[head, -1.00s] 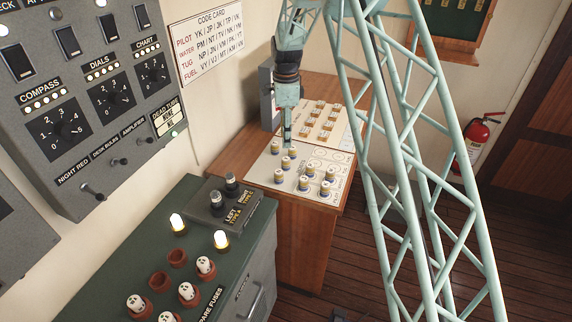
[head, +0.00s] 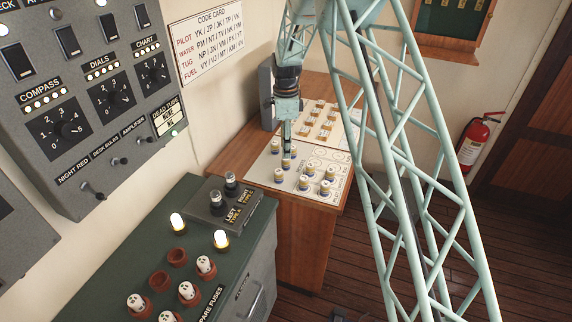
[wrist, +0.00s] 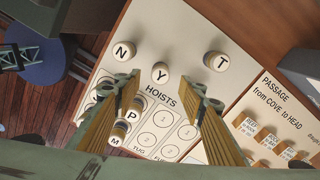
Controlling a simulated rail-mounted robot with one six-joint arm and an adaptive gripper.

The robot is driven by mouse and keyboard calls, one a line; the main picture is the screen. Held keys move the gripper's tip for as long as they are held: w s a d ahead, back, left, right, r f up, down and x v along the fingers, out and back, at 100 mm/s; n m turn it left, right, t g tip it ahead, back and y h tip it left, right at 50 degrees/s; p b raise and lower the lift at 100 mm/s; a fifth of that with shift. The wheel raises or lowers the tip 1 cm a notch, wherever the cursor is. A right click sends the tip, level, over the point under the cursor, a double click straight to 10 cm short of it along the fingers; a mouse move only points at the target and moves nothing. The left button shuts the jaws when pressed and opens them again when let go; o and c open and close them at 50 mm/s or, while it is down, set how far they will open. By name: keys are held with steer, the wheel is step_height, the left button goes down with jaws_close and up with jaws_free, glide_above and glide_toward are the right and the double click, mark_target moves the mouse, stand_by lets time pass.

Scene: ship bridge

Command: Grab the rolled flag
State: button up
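Several rolled flags stand upright on a white board (head: 262,165) on the wooden desk, as small pale cylinders with blue bands. In the wrist view their tops carry letters: N (wrist: 124,51), Y (wrist: 160,72), T (wrist: 216,61), P (wrist: 133,116) and M (wrist: 117,134). I cannot tell which one the task means. My gripper (wrist: 165,92) is open over the board, with nothing held. Flag Y shows between and just beyond its fingertips; P shows beside the left finger. In the head view my gripper (head: 287,150) hangs close above the back-left flags and partly hides them.
A board marked PASSAGE (wrist: 262,100) with several tags lies beside the flags. A grey box (head: 266,95) stands at the desk's back left. A green cabinet (head: 120,235) with fuses and lit lamps is in front. A fire extinguisher (head: 474,142) hangs at right.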

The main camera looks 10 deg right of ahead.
mark_target(286, 162)
steer(key=shift+f, duration=1.7)
steer(key=shift+f, duration=0.1)
steer(key=shift+d+f, duration=0.1)
steer(key=shift+f, duration=2.4)
steer(key=shift+c, duration=0.3)
steer(key=c, duration=0.8)
